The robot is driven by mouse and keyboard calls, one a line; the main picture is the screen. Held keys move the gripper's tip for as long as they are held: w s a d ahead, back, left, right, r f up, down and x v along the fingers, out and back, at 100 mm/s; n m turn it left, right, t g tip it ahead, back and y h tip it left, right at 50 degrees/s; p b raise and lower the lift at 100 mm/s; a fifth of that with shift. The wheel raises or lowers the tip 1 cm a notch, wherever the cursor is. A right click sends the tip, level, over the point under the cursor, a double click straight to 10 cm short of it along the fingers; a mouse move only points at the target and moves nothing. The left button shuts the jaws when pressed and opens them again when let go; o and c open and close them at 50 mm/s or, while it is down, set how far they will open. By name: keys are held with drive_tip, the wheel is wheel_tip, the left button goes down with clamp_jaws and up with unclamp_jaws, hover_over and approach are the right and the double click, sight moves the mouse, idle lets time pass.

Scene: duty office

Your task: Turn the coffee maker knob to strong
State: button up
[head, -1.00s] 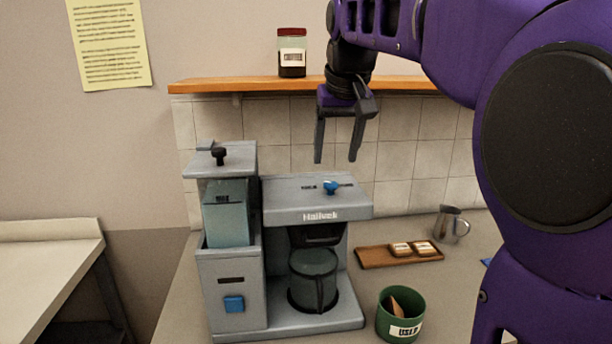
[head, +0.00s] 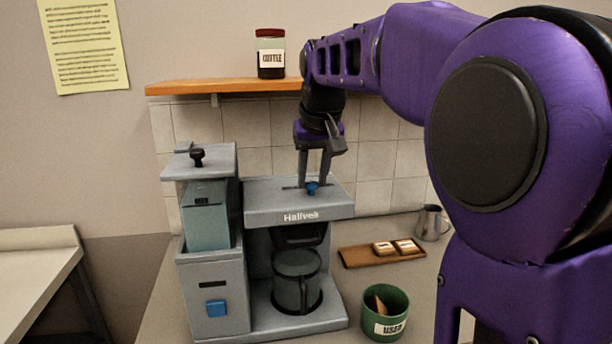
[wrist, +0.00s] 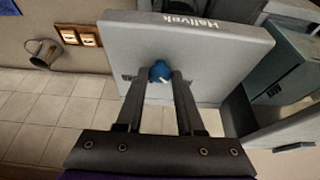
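The grey coffee maker (head: 262,211) stands on the counter. Its small blue knob (head: 312,188) sits on the top face, behind the front edge; a light pointer mark shows on it in the wrist view (wrist: 160,71). Small dark markings flank the knob, too small to read. My gripper (head: 314,184) points down with one finger on each side of the knob. In the wrist view my fingertips (wrist: 161,78) lie close against the knob's sides, with no clear gap. The fingers partly cover the markings in the head view. The glass carafe (head: 297,282) stands in the machine.
A wooden shelf (head: 225,87) with a coffee jar (head: 271,54) is on the wall behind my arm. A green cup (head: 384,313), a wooden tray (head: 350,259) and a metal pitcher (head: 431,223) stand to the right. The lidded tank section (head: 206,215) rises at the left.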

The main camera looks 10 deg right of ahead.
clamp_jaws()
drive_tip(key=shift+m, duration=0.3)
drive_tip(key=m+h, duration=0.1)
drive_tip(key=m, duration=0.1)
drive_tip(key=shift+a+m+p, duration=0.2)
drive_tip(key=shift+m+p, duration=0.2)
drive_tip(key=m+h, duration=0.1)
drive_tip(key=m, duration=0.1)
drive_tip(key=m+h, duration=0.1)
drive_tip(key=m, duration=0.1)
drive_tip(key=shift+w+a+m+g, duration=0.2)
drive_tip(key=shift+m+g, duration=0.1)
drive_tip(key=shift+g, duration=0.1)
drive_tip(key=m, duration=0.2)
drive_tip(key=m+g+h, duration=0.1)
drive_tip(key=m, duration=0.1)
drive_tip(key=shift+w+a+m+g, duration=0.1)
drive_tip(key=shift+m+g, duration=0.2)
drive_tip(key=m+g, duration=0.1)
drive_tip(key=m, duration=0.1)
drive_tip(key=m+g, duration=0.1)
drive_tip(key=m, duration=0.2)
drive_tip(key=shift+w+h, duration=0.2)
drive_tip(key=shift+h, duration=0.1)
drive_tip(key=shift+m, duration=0.3)
